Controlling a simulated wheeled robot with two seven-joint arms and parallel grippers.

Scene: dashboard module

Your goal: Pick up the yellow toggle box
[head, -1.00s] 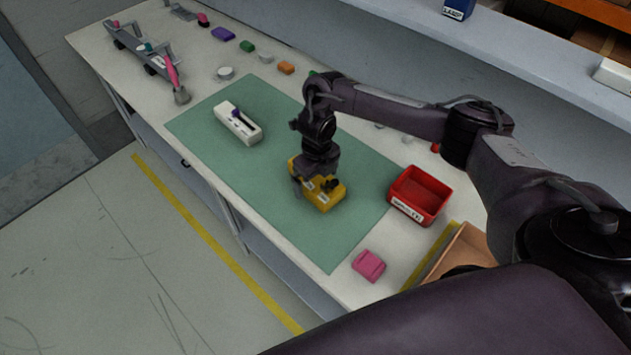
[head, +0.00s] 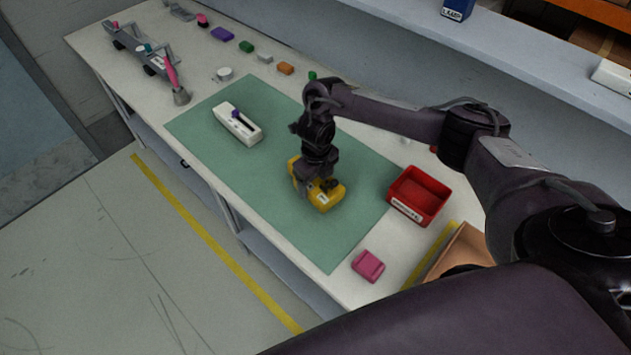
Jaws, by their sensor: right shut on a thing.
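The yellow toggle box (head: 325,198) is at the right part of the green mat (head: 290,235) on the workbench. It has a small white label and a dark part on top. My right gripper (head: 308,186) points down over the box and is shut on it. The fingers partly hide the box's left end. I cannot tell whether the box touches the mat or is just above it. My left gripper is not in view.
A white box with a purple switch (head: 238,122) lies on the mat to the left. A red bin (head: 420,192) stands right of the mat, and a pink block (head: 368,266) lies near the front edge. Several small coloured parts line the back. The mat's front is clear.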

